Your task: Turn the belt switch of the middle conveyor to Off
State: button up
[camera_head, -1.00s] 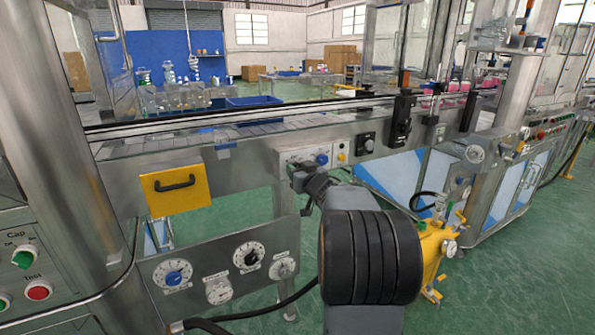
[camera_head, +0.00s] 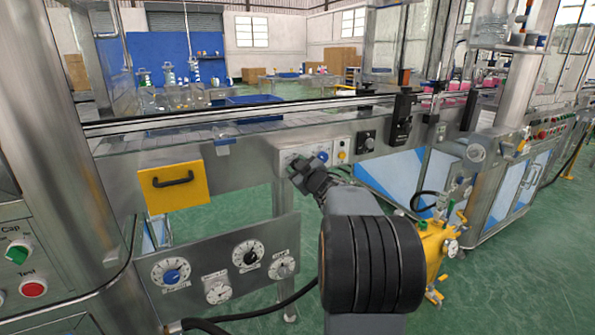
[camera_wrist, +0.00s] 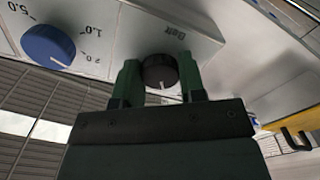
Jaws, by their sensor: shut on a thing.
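The belt switch is a black round knob (camera_wrist: 160,72) beside the upside-down label "Belt" on a grey panel in the wrist view. My gripper (camera_wrist: 160,82) is shut on it, one green finger on each side. The knob's white mark points down in the wrist view, towards my gripper's body; the Off lettering cannot be made out. In the head view my gripper (camera_head: 302,172) reaches the left part of the conveyor's small control panel (camera_head: 290,151) and hides the knob there.
A blue dial (camera_wrist: 48,46) with a number scale sits beside the belt switch; it also shows in the head view (camera_head: 323,157). A yellow plate with a black handle (camera_head: 173,188) is on the conveyor to the left. A lower dial panel (camera_head: 220,262) stands below.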

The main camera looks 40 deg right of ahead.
jog(key=shift+n+b, duration=0.55)
jog(key=shift+n, duration=0.95)
jog(key=o, duration=0.9)
jog(key=shift+s, duration=0.1)
jog(key=s+p, duration=0.1)
jog(key=s, duration=0.3)
jog(key=s+a+p, duration=0.1)
jog(key=s, duration=0.4)
jog(key=s+a+p, duration=0.1)
jog(key=s, duration=0.3)
jog(key=shift+s, duration=0.25)
